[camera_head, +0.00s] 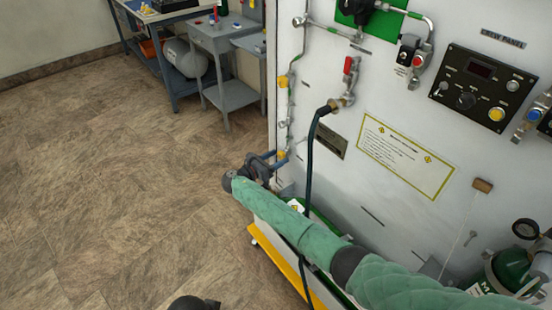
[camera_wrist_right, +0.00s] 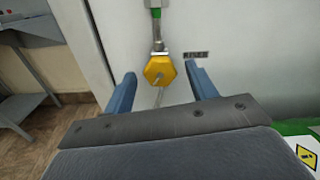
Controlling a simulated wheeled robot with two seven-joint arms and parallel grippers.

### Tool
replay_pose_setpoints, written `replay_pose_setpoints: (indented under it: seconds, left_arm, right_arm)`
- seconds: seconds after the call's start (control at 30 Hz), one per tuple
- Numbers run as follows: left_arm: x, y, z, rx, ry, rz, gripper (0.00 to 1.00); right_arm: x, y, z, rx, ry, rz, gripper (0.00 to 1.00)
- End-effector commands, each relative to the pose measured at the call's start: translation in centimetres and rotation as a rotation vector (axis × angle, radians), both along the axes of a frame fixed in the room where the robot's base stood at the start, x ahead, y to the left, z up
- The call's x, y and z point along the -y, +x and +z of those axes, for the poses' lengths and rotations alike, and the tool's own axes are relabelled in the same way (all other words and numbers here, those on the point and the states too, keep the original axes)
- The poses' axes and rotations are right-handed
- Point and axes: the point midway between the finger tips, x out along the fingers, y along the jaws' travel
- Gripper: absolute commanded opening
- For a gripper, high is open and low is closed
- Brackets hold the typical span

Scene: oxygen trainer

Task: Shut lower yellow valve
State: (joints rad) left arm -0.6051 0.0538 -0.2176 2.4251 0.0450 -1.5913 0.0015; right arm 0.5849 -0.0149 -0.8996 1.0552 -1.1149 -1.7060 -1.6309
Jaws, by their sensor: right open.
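The lower yellow valve (camera_head: 282,155) is on the thin pipe along the panel's left edge. In the right wrist view the yellow hexagonal valve knob (camera_wrist_right: 159,70) sits ahead, between the two blue fingertips. My right gripper (camera_head: 270,159) is open, with its fingers pointing at the panel just beside the valve. A gap shows on each side of the knob in the wrist view, and I cannot tell how deep the fingers reach.
An upper yellow valve (camera_head: 283,81) is higher on the same pipe. A dark hose (camera_head: 311,150) hangs from a red-handled fitting (camera_head: 350,66) and passes behind my right arm. A yellow-edged cart (camera_head: 287,268) is below. The floor on the left is clear.

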Motion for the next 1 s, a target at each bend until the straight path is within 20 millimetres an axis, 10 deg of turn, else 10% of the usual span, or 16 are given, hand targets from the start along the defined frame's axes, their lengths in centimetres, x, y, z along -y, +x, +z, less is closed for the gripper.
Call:
replay_pose_setpoints:
  seconds: [0.27,1.0]
  left_arm:
    - [0.0,0.0,0.0,0.002,0.001,-0.004,0.67]
    - [1.5,0.5,-1.2,0.032,-0.033,-0.010,0.67]
  right_arm:
    - [0.0,0.0,0.0,0.000,0.000,0.000,0.12]
    - [0.0,0.0,-0.2,0.266,0.193,-0.001,0.12]
